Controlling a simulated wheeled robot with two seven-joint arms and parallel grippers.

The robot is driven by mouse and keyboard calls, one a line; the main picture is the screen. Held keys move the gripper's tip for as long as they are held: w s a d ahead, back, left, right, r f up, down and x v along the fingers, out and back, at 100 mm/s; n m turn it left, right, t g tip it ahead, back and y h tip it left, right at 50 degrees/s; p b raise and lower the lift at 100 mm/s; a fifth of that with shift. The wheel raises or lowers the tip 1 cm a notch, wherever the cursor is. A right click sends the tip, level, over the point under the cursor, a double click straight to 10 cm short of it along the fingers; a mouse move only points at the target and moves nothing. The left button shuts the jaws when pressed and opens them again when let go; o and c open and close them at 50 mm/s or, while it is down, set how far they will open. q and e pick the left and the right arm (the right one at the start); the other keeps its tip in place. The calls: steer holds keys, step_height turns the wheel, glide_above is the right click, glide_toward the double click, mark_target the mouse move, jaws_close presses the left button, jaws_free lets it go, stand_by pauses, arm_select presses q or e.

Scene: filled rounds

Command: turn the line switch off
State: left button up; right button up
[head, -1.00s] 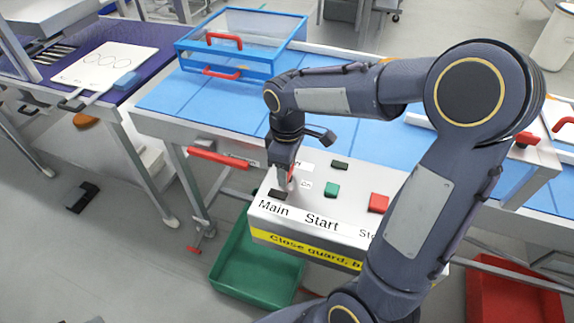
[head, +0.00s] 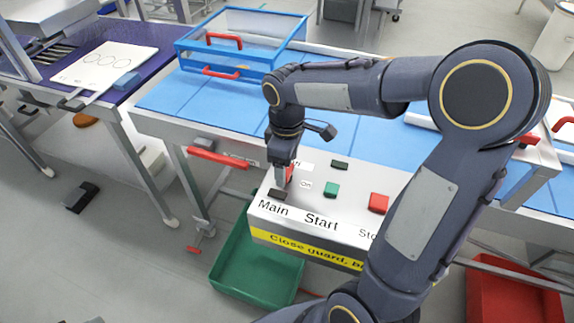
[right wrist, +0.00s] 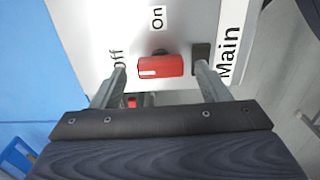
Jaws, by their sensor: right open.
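The line switch is a red handle on the pale control panel. In the right wrist view the red handle (right wrist: 160,67) lies between the fingers of my right gripper (right wrist: 161,72), which are open with a gap on each side. The "On" label (right wrist: 157,17) is beyond the handle, and the "Off" label (right wrist: 117,60) is by the left finger. In the head view my right gripper (head: 282,184) points down at the panel's left part, mostly hiding the red handle (head: 290,172). My left gripper is not in view.
The panel (head: 262,212) also bears a black block (head: 277,194) by "Main", a green button (head: 332,190), a red button (head: 378,203) and another dark button (head: 340,165). A blue-framed guard (head: 240,45) stands behind on the blue belt. A green bin (head: 250,275) is below.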

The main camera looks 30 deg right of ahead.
mark_target(287, 170)
step_height(287, 170, up, 7)
steer(key=shift+f, duration=0.2)
stand_by(0.5)
steer(key=shift+s+r, duration=0.1)
steer(key=shift+s, duration=0.3)
steer(key=s+a+f+m+t+y, duration=0.1)
steer(key=s+a+m+t+y, duration=0.1)
steer(key=s+m, duration=0.3)
steer(key=s+a+f+m+t+y, duration=0.1)
steer(key=s+m, duration=0.4)
steer(key=s, duration=0.6)
steer(key=a+f+t, duration=0.1)
steer(key=t, duration=0.1)
steer(key=shift+t+y, duration=0.3)
steer(key=shift+y, duration=0.1)
steer(key=shift+a+f, duration=0.1)
steer(key=shift+c, duration=0.4)
